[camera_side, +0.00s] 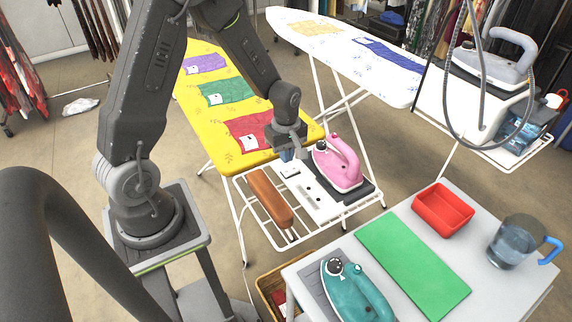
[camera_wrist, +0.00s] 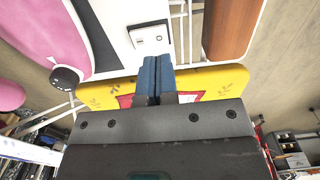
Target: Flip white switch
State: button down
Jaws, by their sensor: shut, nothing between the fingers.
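A small white switch plate (camera_wrist: 150,38) is on the ironing board's end rack, with a small dark mark and a pale square on its face. In the side view the white plate (camera_side: 290,170) is just below my gripper (camera_side: 287,155). In the wrist view my gripper (camera_wrist: 155,60) has its blue fingers together and empty, tips pointing at the plate's near edge. I cannot tell whether they touch it. Which way the switch is set is too small to tell.
A pink iron (camera_side: 338,165) stands right of the plate, a brown padded roll (camera_side: 268,196) left of it. A white strip with dark holes (camera_side: 315,202) lies in front. The yellow ironing board (camera_side: 207,120) is behind. A grey table (camera_side: 410,215) holds a teal iron (camera_side: 352,293) and red tray (camera_side: 442,209).

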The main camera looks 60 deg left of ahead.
aim_at(290, 169)
jog(key=shift+f, duration=2.05)
jog(key=shift+s+f, duration=0.1)
jog(key=shift+f, duration=0.1)
jog(key=shift+w+r, duration=0.25)
jog(key=shift+w, duration=0.6)
jog(key=shift+r, duration=0.15)
